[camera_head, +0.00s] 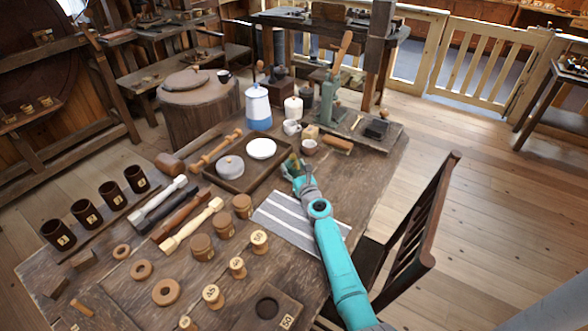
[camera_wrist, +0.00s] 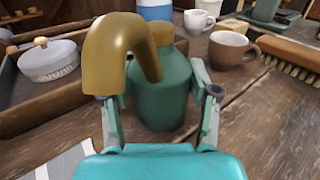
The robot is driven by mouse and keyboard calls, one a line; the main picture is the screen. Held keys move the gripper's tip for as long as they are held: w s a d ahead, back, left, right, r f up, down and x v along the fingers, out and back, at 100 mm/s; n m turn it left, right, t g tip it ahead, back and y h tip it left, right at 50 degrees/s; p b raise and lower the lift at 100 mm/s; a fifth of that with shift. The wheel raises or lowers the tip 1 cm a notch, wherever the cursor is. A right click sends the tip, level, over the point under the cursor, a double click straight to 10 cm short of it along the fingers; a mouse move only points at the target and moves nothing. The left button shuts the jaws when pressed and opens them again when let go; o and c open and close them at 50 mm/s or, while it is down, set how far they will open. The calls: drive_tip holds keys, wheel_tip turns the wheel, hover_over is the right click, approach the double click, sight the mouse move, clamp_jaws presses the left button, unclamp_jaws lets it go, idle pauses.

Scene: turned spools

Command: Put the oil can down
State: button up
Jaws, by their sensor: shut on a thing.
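The oil can has a green body (camera_wrist: 160,90) and a thick brass spout (camera_wrist: 112,42) bending toward the camera in the wrist view. My gripper (camera_wrist: 160,104) has one finger on each side of the green body and is shut on it. The can looks upright. In the head view the oil can (camera_head: 293,160) is small and partly hidden by my gripper (camera_head: 296,172), just right of the wooden tray. I cannot tell whether its base touches the table.
The tray (camera_head: 222,182) holds a lidded sugar pot (camera_head: 230,168) and a white dish (camera_head: 261,149). A brown mug (camera_wrist: 230,50) and a brush (camera_wrist: 288,62) stand right of the can. A striped cloth (camera_head: 290,220) lies nearer. Bare tabletop (camera_head: 362,180) shows to the right.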

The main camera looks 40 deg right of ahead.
drive_tip(key=shift+f, duration=0.25)
drive_tip(key=o, duration=1.1)
drive_tip(key=shift+o, duration=0.2)
